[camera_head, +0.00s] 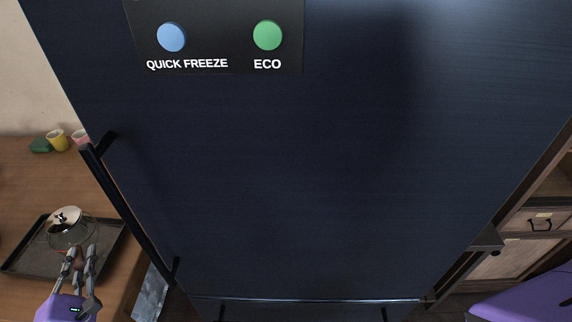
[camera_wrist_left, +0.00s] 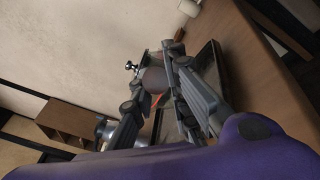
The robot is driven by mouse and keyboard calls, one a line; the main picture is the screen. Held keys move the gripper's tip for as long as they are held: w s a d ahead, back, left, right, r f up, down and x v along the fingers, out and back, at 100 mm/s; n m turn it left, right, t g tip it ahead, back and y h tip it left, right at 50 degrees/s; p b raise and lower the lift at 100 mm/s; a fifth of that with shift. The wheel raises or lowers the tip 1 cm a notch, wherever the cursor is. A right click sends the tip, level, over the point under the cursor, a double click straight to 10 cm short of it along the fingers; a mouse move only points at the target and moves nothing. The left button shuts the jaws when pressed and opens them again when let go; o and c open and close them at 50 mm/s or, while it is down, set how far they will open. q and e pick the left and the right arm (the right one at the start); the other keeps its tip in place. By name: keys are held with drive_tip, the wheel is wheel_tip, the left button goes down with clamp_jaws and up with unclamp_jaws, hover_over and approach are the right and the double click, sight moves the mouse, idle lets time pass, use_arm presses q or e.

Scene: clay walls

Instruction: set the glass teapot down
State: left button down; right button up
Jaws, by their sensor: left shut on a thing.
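The glass teapot (camera_head: 68,232), with a pale lid and dark knob, is at the lower left in the head view. It shows over the dark tray (camera_head: 28,264) on the wooden counter; I cannot tell whether its base touches the tray. My left gripper (camera_head: 80,252) is shut on the near side of the teapot. In the left wrist view, the left gripper's fingers (camera_wrist_left: 158,85) hide much of the teapot (camera_wrist_left: 152,78), whose knob shows to the left. The right gripper is out of view.
A large dark blue fridge (camera_head: 290,170) with a black handle (camera_head: 125,205) fills the middle, close to the counter. A yellow cup (camera_head: 57,140), a pink cup (camera_head: 81,137) and a green item (camera_head: 40,146) stand at the counter's back. The counter (camera_head: 30,190) behind the tray is clear.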

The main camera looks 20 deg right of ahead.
use_arm(q)
drive_tip(key=shift+w+a+f, duration=0.15)
drive_tip(key=shift+a, duration=0.05)
drive_tip(key=f+b, duration=0.1)
drive_tip(key=f, duration=0.2)
drive_tip(key=shift+w+a+f+b, duration=0.15)
drive_tip(key=shift+a+f+b, duration=0.1)
drive_tip(key=shift+b, duration=0.1)
drive_tip(key=shift+d+r, duration=0.1)
drive_tip(key=c, duration=2.2)
unclamp_jaws()
drive_tip(key=shift+f, duration=0.25)
drive_tip(key=o, duration=0.5)
drive_tip(key=shift+r, duration=0.1)
